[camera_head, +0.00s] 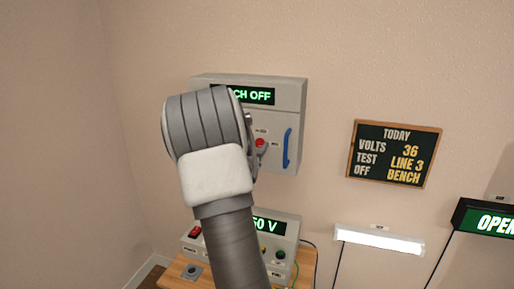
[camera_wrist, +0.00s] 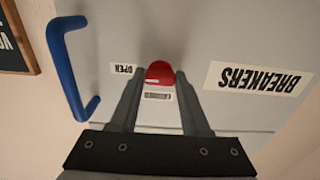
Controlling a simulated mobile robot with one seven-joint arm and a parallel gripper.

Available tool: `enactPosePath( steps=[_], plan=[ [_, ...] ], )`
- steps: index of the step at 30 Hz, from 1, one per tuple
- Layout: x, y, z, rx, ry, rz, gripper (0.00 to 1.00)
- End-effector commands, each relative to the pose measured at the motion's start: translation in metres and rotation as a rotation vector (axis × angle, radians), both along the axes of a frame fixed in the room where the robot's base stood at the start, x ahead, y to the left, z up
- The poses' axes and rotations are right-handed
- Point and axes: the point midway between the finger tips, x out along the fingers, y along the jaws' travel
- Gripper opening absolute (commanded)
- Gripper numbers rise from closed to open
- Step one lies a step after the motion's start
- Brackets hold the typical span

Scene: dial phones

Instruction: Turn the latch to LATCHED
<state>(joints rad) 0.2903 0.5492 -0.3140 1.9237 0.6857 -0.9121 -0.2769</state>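The latch has a red knob (camera_head: 261,142) on the front of a grey breaker box (camera_head: 215,80). In the wrist view, which is upside down, the red knob (camera_wrist: 159,73) lies between the fingertips of my gripper (camera_wrist: 160,78). The fingers are apart, one on each side of the knob; firm contact cannot be made out. An OPEN label (camera_wrist: 123,68) is left of the knob there, and a small label (camera_wrist: 157,95), seemingly LATCHED, is below it. The latch's pointing direction is unclear. In the head view my arm hides the box's left part and most of my gripper.
A blue door handle (camera_head: 287,148) stands out right of the knob; it also shows in the wrist view (camera_wrist: 70,75). The box's display (camera_head: 256,96) is partly hidden. A bench instrument (camera_head: 283,238) sits below on a wooden table. A chalkboard (camera_head: 394,153) hangs to the right.

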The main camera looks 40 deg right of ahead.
Motion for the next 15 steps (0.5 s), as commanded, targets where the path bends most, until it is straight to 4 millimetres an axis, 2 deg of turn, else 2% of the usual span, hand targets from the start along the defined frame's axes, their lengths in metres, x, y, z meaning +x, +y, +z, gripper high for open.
enactPosePath(
  steps=[1, 7, 15],
  plan=[
    [0.0, 0.0001, 0.0, 0.0, 0.0, 0.0, 0.35],
    [-0.0001, 0.0002, 0.0, 0.0, 0.0, 0.0, 0.0],
    [0.0, 0.0004, 0.0003, -0.007, 0.014, 0.0, 0.0]
  ],
)
